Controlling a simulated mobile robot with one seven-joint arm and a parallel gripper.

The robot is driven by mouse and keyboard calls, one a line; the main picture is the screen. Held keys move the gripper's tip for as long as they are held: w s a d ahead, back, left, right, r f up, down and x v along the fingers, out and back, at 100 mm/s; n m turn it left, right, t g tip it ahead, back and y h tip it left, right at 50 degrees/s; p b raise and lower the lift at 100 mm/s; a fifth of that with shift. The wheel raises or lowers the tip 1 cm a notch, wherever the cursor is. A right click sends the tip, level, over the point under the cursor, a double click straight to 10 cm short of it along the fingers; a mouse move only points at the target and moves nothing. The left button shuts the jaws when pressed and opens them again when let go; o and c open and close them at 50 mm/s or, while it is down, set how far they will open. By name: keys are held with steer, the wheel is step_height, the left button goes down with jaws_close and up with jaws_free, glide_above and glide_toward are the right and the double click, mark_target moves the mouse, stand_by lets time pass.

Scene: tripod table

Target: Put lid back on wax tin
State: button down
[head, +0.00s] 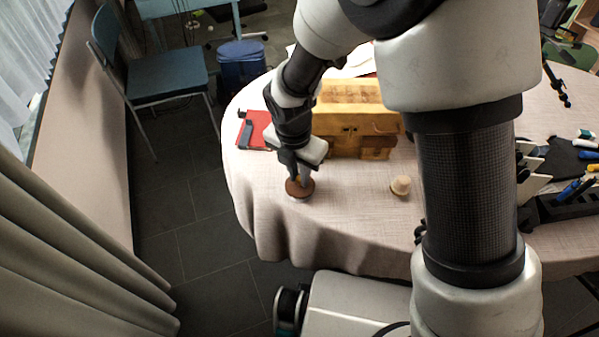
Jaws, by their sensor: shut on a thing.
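My gripper (299,179) points down near the front left edge of the cloth-covered round table (350,222). It is shut on a small brown round lid (292,191). A pale rim shows just under the lid, which looks like the wax tin (299,199). The lid covers most of it, and I cannot tell whether the lid touches the tin or sits level on it.
A yellow wooden box (350,105) stands behind my gripper. A red flat item (256,128) lies to its left. Tools and black holders (565,195) crowd the right side. The front cloth between is clear.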

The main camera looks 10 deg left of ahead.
steer(key=c, duration=1.1)
jaws_free()
steer(key=shift+r, duration=0.15)
steer(key=shift+r+p, duration=3)
steer(key=shift+r, duration=0.4)
jaws_close()
